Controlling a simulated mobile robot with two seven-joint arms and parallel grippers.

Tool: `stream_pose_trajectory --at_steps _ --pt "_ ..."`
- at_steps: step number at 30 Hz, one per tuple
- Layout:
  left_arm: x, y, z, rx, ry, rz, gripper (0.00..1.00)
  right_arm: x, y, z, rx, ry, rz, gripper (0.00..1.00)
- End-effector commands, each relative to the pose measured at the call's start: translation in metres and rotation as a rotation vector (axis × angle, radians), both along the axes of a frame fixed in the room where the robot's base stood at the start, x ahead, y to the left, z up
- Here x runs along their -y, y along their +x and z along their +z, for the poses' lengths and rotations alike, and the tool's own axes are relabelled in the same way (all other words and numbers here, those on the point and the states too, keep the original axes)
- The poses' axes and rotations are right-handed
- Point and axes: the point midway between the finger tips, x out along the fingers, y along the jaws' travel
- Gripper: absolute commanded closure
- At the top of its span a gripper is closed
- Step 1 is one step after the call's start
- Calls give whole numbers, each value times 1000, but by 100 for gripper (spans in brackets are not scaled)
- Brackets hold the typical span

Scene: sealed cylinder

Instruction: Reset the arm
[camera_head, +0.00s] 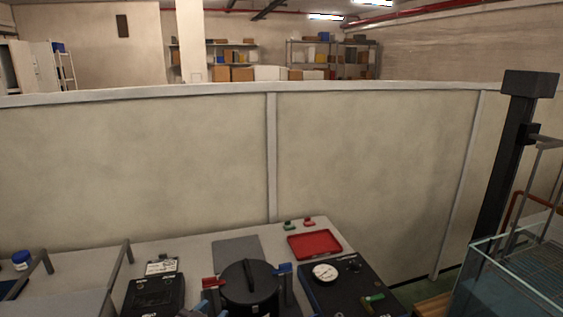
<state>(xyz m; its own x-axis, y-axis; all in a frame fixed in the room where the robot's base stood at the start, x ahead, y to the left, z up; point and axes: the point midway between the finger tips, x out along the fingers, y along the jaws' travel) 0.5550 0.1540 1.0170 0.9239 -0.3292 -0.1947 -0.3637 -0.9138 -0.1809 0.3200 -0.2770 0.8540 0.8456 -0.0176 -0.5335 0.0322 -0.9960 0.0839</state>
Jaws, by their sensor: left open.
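My left gripper (208,309) shows only as small grey tips at the bottom edge, beside the near left side of a round black lidded vessel (249,290). Its jaws are open, and I see nothing between them. The rest of the left arm is below the picture. The vessel stands on the pale bench with its lid on and a bar handle across the top. A red clamp handle (212,282) sits at its left and a blue one (283,268) at its right. My right gripper is not in view.
A black box with a white gauge (325,272) stands right of the vessel, and a red tray (314,244) lies behind. A black case (155,295) and grey rails (118,264) are left. A glass tank (510,290) is at right. A partition wall (150,160) stands behind the bench.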

Motion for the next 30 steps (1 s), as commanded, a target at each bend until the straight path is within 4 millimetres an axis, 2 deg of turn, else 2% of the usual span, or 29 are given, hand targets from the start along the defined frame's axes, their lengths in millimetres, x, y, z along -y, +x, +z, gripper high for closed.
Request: stream_pose_trajectory --at_steps 1,8,12,15,18,21,24,30 --pt "-13 -15 -14 -9 -15 38 58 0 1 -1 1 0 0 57" --pt "-70 -83 -67 -80 -22 199 58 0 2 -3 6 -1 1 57" --pt "-99 -135 -107 -177 -23 290 58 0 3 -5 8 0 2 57" --pt "-114 -171 -133 -250 -24 341 58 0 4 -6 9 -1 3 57" --pt "-120 -201 -153 -309 -26 370 58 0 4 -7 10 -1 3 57" --pt "-122 -220 -164 -347 -25 383 58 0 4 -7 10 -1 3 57" --pt "-123 -230 -169 -364 -22 388 58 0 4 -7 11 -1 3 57" --pt "-123 -231 -170 -367 -22 389 58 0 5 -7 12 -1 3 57"
